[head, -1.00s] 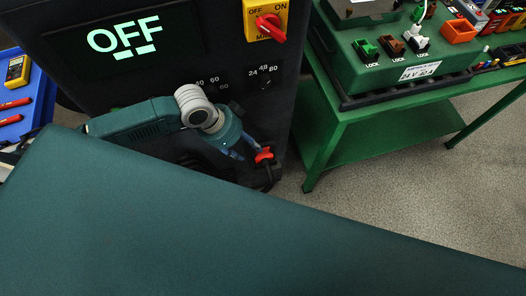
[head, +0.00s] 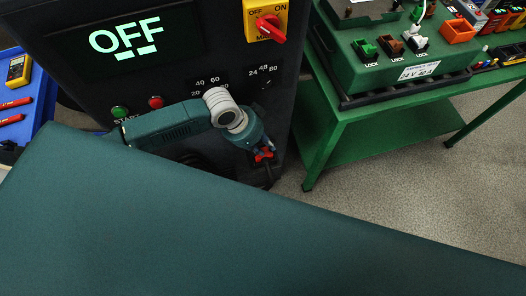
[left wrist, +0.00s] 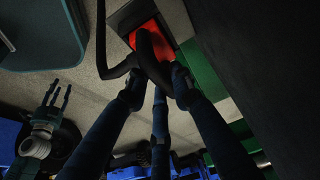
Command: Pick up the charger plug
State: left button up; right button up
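The charger plug (head: 264,155) shows as a red piece with a black lower part at the front of the dark cabinet, low on its right side. In the left wrist view, red (left wrist: 147,34) shows behind a thick black part and a looping black cable (left wrist: 101,40). My left gripper (head: 257,148) is at the plug. In the left wrist view its fingers (left wrist: 157,82) are spread, with tips around the black part; whether they touch it I cannot tell. My right gripper (left wrist: 58,98) shows at the left of that view, fingers apart and empty.
The dark cabinet (head: 180,75) has a lit OFF display (head: 125,38), a red-yellow switch (head: 266,20) and start and stop buttons. A green table (head: 385,120) with a battery unit stands at right. A blue surface with a multimeter (head: 18,69) is at left.

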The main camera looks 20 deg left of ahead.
pick_arm(q)
grip_shut()
pick_arm(e)
jog(key=shift+a, duration=0.1)
pick_arm(q)
jog(key=shift+w+r, duration=0.1)
jog(key=shift+r, duration=0.05)
pick_arm(e)
jog(key=shift+a, duration=0.15)
pick_arm(q)
jog(key=shift+r, duration=0.55)
jog(key=r, duration=0.5)
jog(key=shift+s+d+r+b, duration=0.2)
jog(key=shift+r+b, duration=0.1)
jog(key=shift+r, duration=0.1)
jog(key=s+d+b, duration=0.1)
jog(key=s+d, duration=0.8)
jog(key=s, duration=0.5)
jog(key=shift+s+d+b, duration=0.3)
jog(key=shift+d+b, duration=0.05)
jog(key=shift+b, duration=0.05)
pick_arm(e)
notch_tip(320, 180, down, 2)
jog(key=shift+f, duration=0.15)
